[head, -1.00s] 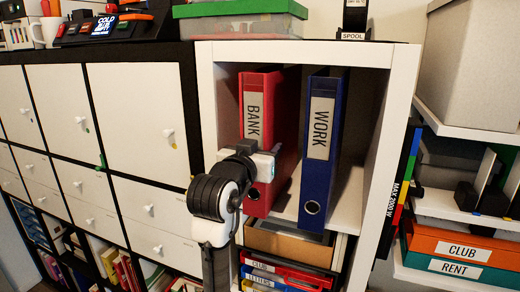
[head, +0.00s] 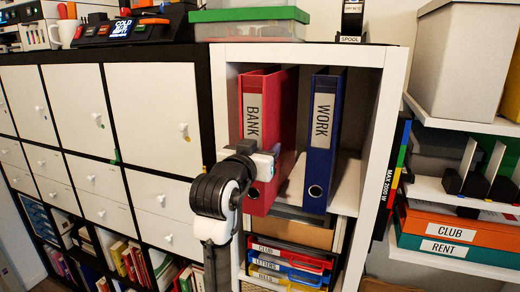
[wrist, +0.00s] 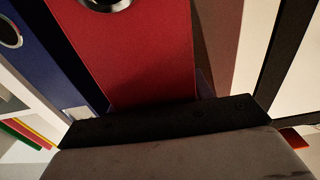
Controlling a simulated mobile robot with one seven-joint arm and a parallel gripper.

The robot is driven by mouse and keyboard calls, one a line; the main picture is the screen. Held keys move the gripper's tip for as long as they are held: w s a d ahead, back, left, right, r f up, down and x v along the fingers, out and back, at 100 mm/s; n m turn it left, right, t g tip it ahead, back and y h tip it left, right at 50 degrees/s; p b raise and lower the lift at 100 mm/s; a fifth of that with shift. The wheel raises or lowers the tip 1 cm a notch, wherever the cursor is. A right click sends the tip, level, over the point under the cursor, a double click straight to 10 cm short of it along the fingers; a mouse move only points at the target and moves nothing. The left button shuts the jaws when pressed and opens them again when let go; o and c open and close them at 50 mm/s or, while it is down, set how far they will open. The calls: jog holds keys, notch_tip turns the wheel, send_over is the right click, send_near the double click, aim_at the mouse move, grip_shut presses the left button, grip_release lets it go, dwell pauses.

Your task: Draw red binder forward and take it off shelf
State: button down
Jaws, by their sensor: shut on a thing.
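The red binder (head: 258,130), labelled BANK, stands upright in the white shelf's upper compartment. Its lower front sticks out past the shelf board's front edge, while its rear is inside. My gripper (head: 266,164) is shut on the red binder's lower spine, below the label; the fingertips are partly hidden. The wrist view shows the red spine (wrist: 140,60) close up, with part of its metal ring at the top edge. The blue binder (head: 320,140), labelled WORK, stands upright to the right, apart from the red one, and farther back at its base.
The white shelf's right wall (head: 385,120) stands beyond the blue binder, with some free room between. A cardboard-coloured box (head: 300,233) and stacked trays (head: 285,262) lie below. White drawers (head: 150,120) stand left; orange and green boxes (head: 455,228) sit right.

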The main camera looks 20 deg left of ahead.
jog(key=c, duration=0.5)
grip_release()
jog(key=s+b, duration=0.1)
jog(key=s, duration=0.3)
jog(key=s+b, duration=0.1)
jog(key=s, duration=0.4)
jog(key=s+b, duration=0.2)
jog(key=s, duration=0.2)
jog(key=shift+s+a, duration=0.25)
jog(key=shift+s, duration=0.1)
